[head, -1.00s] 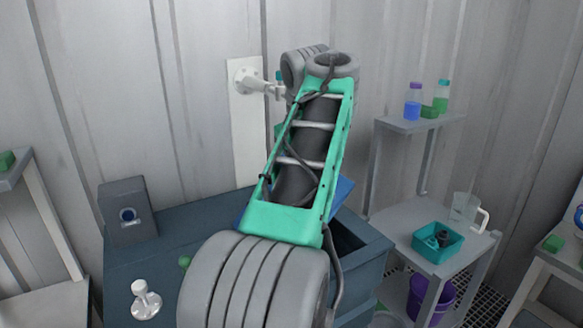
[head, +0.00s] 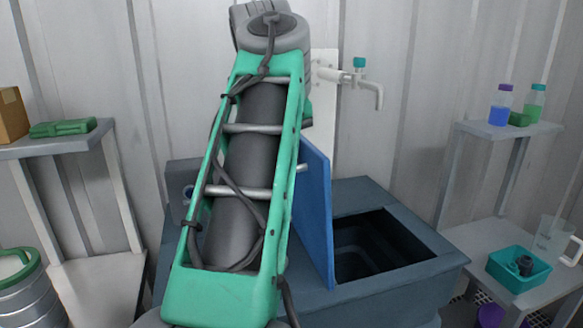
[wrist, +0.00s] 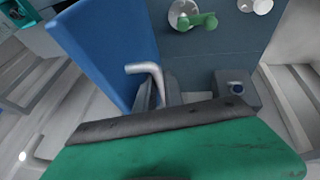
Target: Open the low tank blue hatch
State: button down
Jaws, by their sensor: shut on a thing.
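The blue hatch (head: 318,215) stands up steeply at the left side of the low tank (head: 420,272) in the head view. The tank's dark square opening (head: 375,245) shows uncovered to its right. In the wrist view the hatch (wrist: 105,45) is a blue panel at upper left. A bent silver handle (wrist: 148,70) shows beside it. My gripper (wrist: 158,95) is shut on the handle, its fingers partly hidden behind the green and dark edge of my wrist. In the head view my arm hides the gripper.
A wall tap (head: 365,82) with a teal knob juts out above the tank. A side shelf (head: 500,240) at right holds a teal bin (head: 525,268) and a clear jug (head: 553,240).

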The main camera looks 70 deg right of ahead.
jog(key=shift+w+a+f+b, duration=0.6)
jog(key=shift+w+f+b, duration=0.1)
jog(key=shift+w+f, duration=0.05)
jog(key=c, duration=1.6)
grip_release()
jog(key=shift+w+a, duration=0.25)
jog(key=shift+w, duration=0.15)
jog(key=shift+c, duration=0.2)
jog(key=shift+o, duration=0.9)
jog(key=shift+d+r, duration=0.1)
jog(key=shift+r, duration=0.05)
jog(key=shift+s, duration=0.1)
jog(key=shift+r, duration=0.1)
